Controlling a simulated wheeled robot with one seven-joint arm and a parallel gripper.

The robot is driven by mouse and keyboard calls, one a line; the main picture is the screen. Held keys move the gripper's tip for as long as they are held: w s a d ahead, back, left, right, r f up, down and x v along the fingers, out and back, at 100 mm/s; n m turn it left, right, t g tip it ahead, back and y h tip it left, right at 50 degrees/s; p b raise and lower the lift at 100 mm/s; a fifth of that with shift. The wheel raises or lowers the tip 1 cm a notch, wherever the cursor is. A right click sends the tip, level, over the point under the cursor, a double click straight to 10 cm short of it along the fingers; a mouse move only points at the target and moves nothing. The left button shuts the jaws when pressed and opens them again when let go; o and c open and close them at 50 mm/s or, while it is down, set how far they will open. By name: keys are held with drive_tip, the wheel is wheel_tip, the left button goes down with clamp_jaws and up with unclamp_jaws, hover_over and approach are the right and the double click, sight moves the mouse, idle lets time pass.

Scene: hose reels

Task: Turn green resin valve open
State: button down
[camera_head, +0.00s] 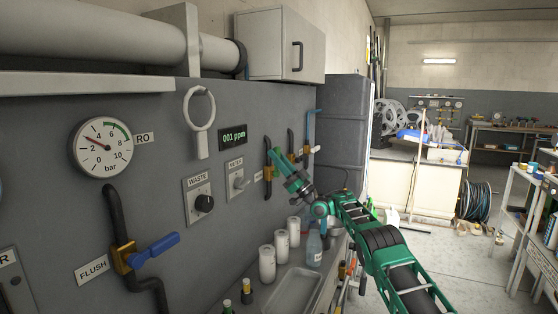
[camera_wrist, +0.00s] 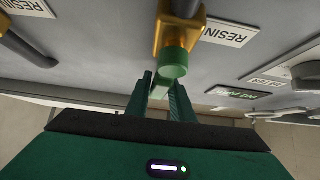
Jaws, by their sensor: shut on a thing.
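The green resin valve shows in the wrist view as a brass body (camera_wrist: 180,30) with a round green hub (camera_wrist: 173,62) and a pale green handle (camera_wrist: 159,91). My gripper (camera_wrist: 160,85) has its two green fingers on either side of this handle and is shut on it. Part of the handle is hidden by the fingers. In the head view my gripper (camera_head: 275,158) reaches up to the grey panel, in front of a brass valve on a dark pipe (camera_head: 268,187). The handle there is hard to tell from my green fingers.
Left on the panel are the flush valve's blue handle (camera_head: 157,248), a gauge (camera_head: 101,147) and a waste knob (camera_head: 204,203). White canisters (camera_head: 267,263) and a bottle (camera_head: 314,247) stand below.

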drive_tip(key=shift+w+d, duration=0.1)
drive_tip(key=c, duration=1.6)
unclamp_jaws()
drive_tip(key=shift+w+f, duration=0.1)
drive_tip(key=shift+f, duration=0.05)
